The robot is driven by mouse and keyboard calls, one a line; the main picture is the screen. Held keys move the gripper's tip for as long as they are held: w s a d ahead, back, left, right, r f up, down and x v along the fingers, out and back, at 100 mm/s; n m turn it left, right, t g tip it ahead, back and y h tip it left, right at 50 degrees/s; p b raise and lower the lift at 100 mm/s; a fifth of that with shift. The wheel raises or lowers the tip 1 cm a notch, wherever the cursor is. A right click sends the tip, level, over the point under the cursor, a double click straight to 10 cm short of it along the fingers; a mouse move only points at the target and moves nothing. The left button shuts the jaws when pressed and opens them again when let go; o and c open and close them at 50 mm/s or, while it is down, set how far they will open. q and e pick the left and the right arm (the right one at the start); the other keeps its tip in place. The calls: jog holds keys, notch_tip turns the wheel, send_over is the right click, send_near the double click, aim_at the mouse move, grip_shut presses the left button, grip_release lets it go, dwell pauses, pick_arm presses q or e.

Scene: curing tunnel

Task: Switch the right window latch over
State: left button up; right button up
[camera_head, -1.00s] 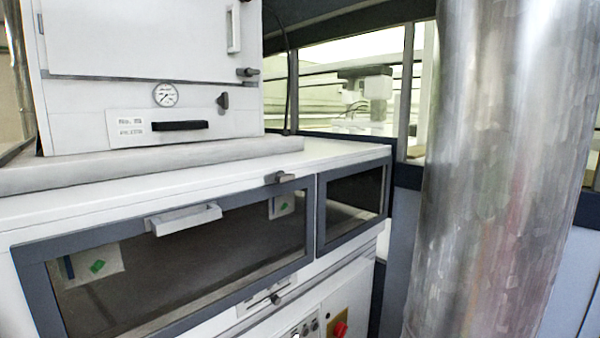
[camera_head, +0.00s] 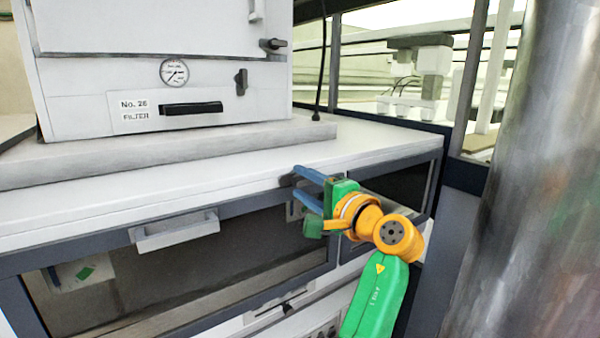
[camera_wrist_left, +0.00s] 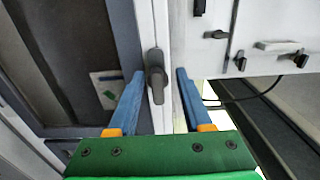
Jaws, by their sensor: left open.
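The dark window latch (camera_wrist_left: 155,75) sits on the pale frame strip in the left wrist view, between my blue fingers. In the head view only a bit of the latch (camera_head: 287,181) shows at the window's upper right edge; the fingers hide the rest. My left gripper (camera_wrist_left: 160,74) is open, with one finger on each side of the latch and a visible gap to each. In the head view my left gripper (camera_head: 294,180) reaches the latch from the right. The framed window (camera_head: 230,255) is closed, with a pale handle (camera_head: 176,232) on its top rail. My right gripper is out of view.
A white cabinet (camera_head: 75,80) with a gauge (camera_head: 174,72) and a filter drawer handle (camera_head: 191,108) stands on the counter above the window. A second dark latch (camera_head: 287,308) is below the window. A large metal cylinder (camera_head: 545,200) stands at the right.

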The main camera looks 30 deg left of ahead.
pick_arm(q)
jog(key=shift+a, duration=0.35)
jog(key=shift+w+f, duration=0.25)
jog(key=shift+w, duration=0.35)
jog(key=shift+w+d, duration=0.1)
jog(key=shift+w, duration=0.05)
jog(key=c, duration=0.3)
grip_shut()
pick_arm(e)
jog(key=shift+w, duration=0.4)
